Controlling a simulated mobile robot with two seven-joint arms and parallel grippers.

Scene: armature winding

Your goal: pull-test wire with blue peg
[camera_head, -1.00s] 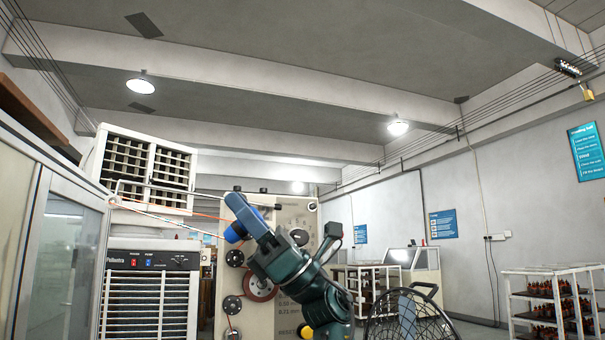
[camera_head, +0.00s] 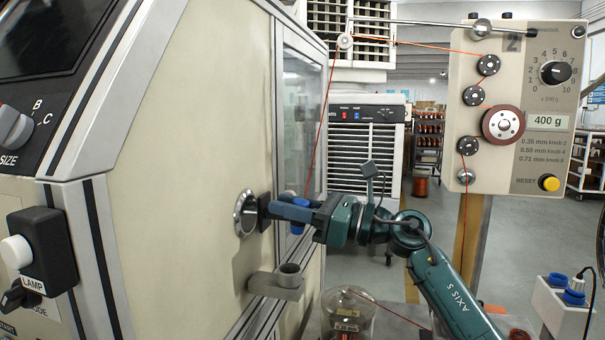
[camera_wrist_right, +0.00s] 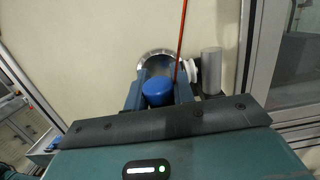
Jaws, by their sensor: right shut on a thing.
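My right gripper (camera_head: 284,211) is level in front of the cream machine's side wall, its fingers pointing at a round metal port (camera_head: 243,213). It is shut on a blue peg (camera_head: 298,229), which shows above and below the fingers. In the right wrist view the blue peg's round end (camera_wrist_right: 158,88) sits between the two fingers, with the port ring (camera_wrist_right: 153,56) just beyond. The orange-red wire (camera_head: 325,120) runs from a small pulley (camera_head: 345,42) down to the peg area. Whether it wraps the peg cannot be told. My left gripper is not in view.
The tension panel (camera_head: 545,90), marked 400 g, carries a dial, rollers and a yellow reset button. A metal cup bracket (camera_head: 278,282) juts from the machine below my gripper. A glass-domed spool (camera_head: 349,312) stands below. A white block (camera_head: 555,308) with blue caps is at lower right.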

